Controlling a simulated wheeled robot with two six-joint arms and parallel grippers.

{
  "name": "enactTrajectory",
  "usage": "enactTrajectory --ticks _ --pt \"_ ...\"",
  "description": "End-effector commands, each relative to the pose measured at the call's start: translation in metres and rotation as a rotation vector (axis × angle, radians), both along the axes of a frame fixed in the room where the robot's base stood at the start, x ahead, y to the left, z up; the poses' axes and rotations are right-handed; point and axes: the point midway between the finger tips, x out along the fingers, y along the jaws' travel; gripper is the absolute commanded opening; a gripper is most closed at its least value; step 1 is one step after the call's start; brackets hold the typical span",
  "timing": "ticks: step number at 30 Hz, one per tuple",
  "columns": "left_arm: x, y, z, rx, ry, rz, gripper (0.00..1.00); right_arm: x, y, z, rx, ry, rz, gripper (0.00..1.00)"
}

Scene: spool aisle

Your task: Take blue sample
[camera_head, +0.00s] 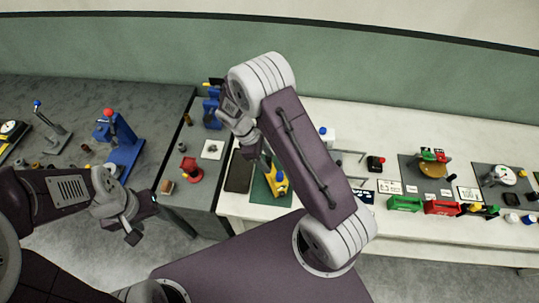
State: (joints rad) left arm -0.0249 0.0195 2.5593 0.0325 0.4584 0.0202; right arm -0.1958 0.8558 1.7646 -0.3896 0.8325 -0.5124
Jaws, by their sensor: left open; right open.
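I cannot tell for sure which thing is the blue sample. Small blue pieces show in the head view: a blue-topped white item (323,131) behind my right arm, and a small blue piece (527,219) at the far right. My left gripper (143,216) is open and empty, over the front edge of the grey bench, apart from the things on it. My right gripper (262,163) is open, above the green mat near a yellow device (277,184). Its fingers are small and partly hidden, and I cannot tell whether they touch the device.
A blue press with a red knob (123,145) and a red stand (190,170) are on the grey bench (150,105). Green (404,204) and red (442,208) boxes line the white bench's front edge. My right arm hides part of the white bench.

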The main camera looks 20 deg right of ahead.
Motion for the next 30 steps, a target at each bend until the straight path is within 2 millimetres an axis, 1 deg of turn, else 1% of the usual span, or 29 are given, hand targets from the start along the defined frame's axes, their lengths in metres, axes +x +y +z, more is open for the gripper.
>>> enactTrajectory --ticks 1,5,7,10,13,17,20,23,24,27,30 --pt "0.0 0.0 0.009 0.0 0.001 0.0 0.52 -0.002 0.001 0.007 -0.001 0.006 0.005 0.52" --pt "0.0 0.0 0.007 0.0 0.001 0.0 0.52 -0.002 0.002 0.006 -0.001 0.005 0.006 0.52" --pt "-0.001 0.0 0.01 0.0 0.001 0.0 0.52 -0.003 0.0 0.001 -0.001 0.006 0.004 0.52" --pt "0.0 0.0 0.019 0.0 0.001 0.0 0.52 -0.008 -0.006 -0.012 -0.001 0.01 0.003 0.52" --pt "0.0 0.0 0.023 0.0 0.001 0.0 0.52 -0.01 -0.01 -0.025 0.0 0.007 0.003 0.52" --pt "0.0 0.0 0.022 0.0 0.001 0.0 0.52 -0.01 -0.012 -0.03 0.0 0.003 0.004 0.52" --pt "0.0 0.0 0.033 0.0 0.001 0.0 0.52 -0.014 -0.017 -0.035 -0.001 0.008 0.002 0.52" --pt "0.0 0.0 0.046 0.0 0.001 0.0 0.52 -0.02 -0.027 -0.05 0.0 0.009 0.003 0.52" --pt "0.0 0.0 0.047 0.0 0.0 0.0 0.52 -0.021 -0.029 -0.058 0.0 0.008 0.003 0.52" --pt "0.0 0.0 0.049 0.0 0.001 0.0 0.52 -0.023 -0.033 -0.071 0.0 0.004 0.003 0.52" --pt "0.0 0.0 0.049 0.0 0.001 0.0 0.52 -0.023 -0.034 -0.076 0.0 0.003 0.003 0.52"
